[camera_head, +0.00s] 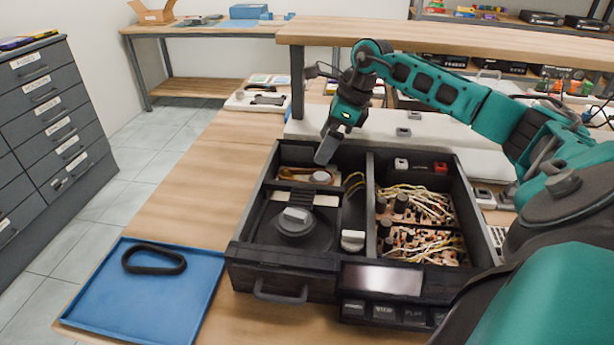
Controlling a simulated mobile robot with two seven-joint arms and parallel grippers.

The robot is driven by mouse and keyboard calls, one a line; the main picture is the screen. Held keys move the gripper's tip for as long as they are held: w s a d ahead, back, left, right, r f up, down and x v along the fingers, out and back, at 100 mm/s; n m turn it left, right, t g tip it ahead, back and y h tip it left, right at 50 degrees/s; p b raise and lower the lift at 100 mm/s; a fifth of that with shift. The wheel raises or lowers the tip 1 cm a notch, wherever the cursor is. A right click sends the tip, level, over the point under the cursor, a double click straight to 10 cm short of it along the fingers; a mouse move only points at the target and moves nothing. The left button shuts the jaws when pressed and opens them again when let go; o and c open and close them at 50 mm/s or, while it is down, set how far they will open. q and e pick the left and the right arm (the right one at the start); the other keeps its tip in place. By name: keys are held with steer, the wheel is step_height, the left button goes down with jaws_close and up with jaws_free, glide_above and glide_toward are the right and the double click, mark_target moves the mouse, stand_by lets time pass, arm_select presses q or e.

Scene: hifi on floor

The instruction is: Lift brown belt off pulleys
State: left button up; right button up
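The brown belt (294,174) lies in the back left compartment of the open black hi-fi deck (303,263). It appears to run towards a pale round pulley (320,178) on its right; the far end and any second pulley are too small to make out. My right gripper (326,150) hangs over the deck's back edge, just above and behind the pulley, pointing down. Its fingers overlap in this view, so their opening is unclear, and I see nothing held. My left gripper is not in view.
A black belt (154,260) lies on a blue tray (95,304) at the front left. The deck's right half holds boards with many loose wires (420,205). A raised wooden shelf (430,32) stands behind.

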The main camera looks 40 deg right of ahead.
mark_target(311, 169)
steer(key=x, duration=0.7)
steer(key=shift+s+a, duration=0.1)
steer(key=shift+a, duration=0.3)
steer(key=shift+f, duration=0.55)
steer(key=c, duration=1.1)
steer(key=shift+r, duration=0.1)
